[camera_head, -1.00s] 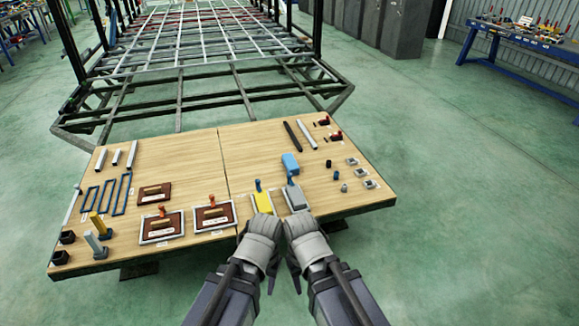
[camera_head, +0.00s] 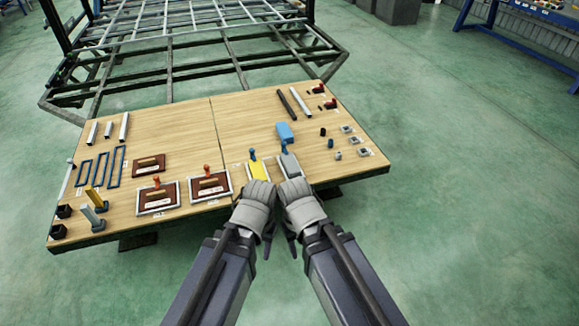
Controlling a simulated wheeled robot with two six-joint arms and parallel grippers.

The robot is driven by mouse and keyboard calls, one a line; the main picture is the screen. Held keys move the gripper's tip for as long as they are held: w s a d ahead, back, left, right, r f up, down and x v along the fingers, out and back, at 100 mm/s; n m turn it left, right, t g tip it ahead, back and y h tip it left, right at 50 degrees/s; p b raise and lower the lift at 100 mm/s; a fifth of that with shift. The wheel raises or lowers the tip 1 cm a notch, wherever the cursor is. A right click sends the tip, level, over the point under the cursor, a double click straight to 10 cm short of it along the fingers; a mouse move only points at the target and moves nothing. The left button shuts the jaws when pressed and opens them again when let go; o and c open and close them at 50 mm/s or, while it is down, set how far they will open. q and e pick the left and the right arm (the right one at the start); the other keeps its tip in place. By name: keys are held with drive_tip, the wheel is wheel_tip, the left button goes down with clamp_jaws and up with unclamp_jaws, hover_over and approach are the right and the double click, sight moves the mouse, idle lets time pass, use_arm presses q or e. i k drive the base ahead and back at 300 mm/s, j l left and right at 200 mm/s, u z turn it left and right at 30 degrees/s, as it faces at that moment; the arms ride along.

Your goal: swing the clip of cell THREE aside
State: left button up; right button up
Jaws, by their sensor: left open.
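Two framed brown plates, (camera_head: 147,202) and (camera_head: 221,191), lie at the front of the wooden table, each with a small orange upright piece, (camera_head: 157,182) and (camera_head: 207,168). Beside them are a yellow block (camera_head: 257,172) and a grey block (camera_head: 292,167), with blue upright pieces, (camera_head: 252,154) and (camera_head: 284,147). The labels are too small to read, so I cannot tell which is cell THREE or its clip. My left gripper (camera_head: 261,188) is open at the front edge near the yellow block. My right gripper (camera_head: 296,187) is beside it near the grey block; its jaws are unclear.
The wooden table (camera_head: 190,125) also holds blue frames (camera_head: 117,166), a blue block (camera_head: 286,131), bars (camera_head: 301,101) and small grey parts (camera_head: 354,141). The trailer chassis (camera_head: 170,75) stands behind. The table's middle is bare, and the floor (camera_head: 470,190) at right is clear.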

sight(252, 150)
drive_tip(key=i+j+z, duration=0.3)
drive_tip(key=i+j, duration=0.4)
drive_tip(key=i, duration=0.4)
drive_tip(key=i+j+z, duration=0.35)
drive_tip(key=i+j, duration=0.55)
drive_tip(key=i, duration=0.1)
